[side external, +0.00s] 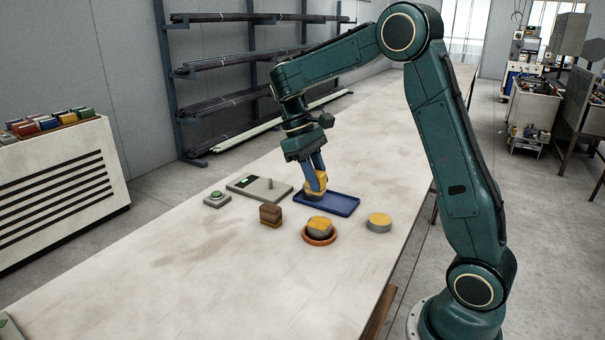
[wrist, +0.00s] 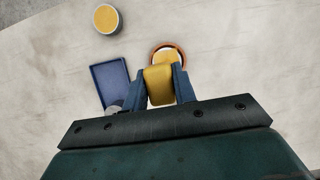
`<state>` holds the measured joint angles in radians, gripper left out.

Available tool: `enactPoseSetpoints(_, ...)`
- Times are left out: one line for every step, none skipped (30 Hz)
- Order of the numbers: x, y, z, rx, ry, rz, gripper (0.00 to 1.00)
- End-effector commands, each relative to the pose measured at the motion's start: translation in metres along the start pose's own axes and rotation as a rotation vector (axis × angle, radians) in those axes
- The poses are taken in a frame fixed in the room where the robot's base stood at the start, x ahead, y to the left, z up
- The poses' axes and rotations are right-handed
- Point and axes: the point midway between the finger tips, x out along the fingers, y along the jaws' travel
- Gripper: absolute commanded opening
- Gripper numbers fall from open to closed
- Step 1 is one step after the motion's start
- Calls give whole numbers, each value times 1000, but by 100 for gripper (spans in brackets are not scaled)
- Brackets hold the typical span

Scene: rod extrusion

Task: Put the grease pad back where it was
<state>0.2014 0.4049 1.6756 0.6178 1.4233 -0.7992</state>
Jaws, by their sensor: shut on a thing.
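My gripper (side external: 317,172) points down with its blue fingers shut on a yellow pad (side external: 316,184). The pad also shows between the fingers in the wrist view (wrist: 160,86). In the side view it appears over the left end of the blue tray (side external: 340,204). A small grey piece shows just below it, also seen at the tray's near corner in the wrist view (wrist: 115,106); whether they touch is unclear. An orange-rimmed dish (side external: 307,241) in front of the tray holds a yellow-topped grey lump (side external: 320,228). I cannot tell for certain which one is the grease pad.
A round grey tin with a yellow top (side external: 379,223) stands right of the dish. A brown block (side external: 271,214) stands to the left.

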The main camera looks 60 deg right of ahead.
Motion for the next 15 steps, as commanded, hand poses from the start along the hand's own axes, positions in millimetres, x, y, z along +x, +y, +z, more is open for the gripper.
enactPoseSetpoints(3, 1, 7, 1, -1, 2, 6)
enactPoseSetpoints(5, 1, 10, 1, -1, 4, 6)
enactPoseSetpoints(8, 2, 16, 1, -3, 6, 6)
enactPoseSetpoints(11, 2, 20, 1, -4, 7, 6)
enactPoseSetpoints(14, 2, 24, 0, -4, 9, 6)
enactPoseSetpoints(18, 2, 31, 2, -6, 10, 6)
enactPoseSetpoints(21, 2, 36, 0, -6, 10, 6)
enactPoseSetpoints(25, 2, 40, 1, -7, 12, 6)
enactPoseSetpoints(29, 1, 47, -1, -7, 12, 6)
enactPoseSetpoints(33, 1, 52, 0, -7, 12, 6)
enactPoseSetpoints(36, 0, 57, 0, -6, 13, 6)
enactPoseSetpoints(41, -1, 63, 0, -7, 11, 6)
enactPoseSetpoints(45, -2, 68, -1, -5, 11, 6)
enactPoseSetpoints(48, -3, 73, 0, -5, 10, 6)
enactPoseSetpoints(53, -4, 79, -1, -4, 8, 6)
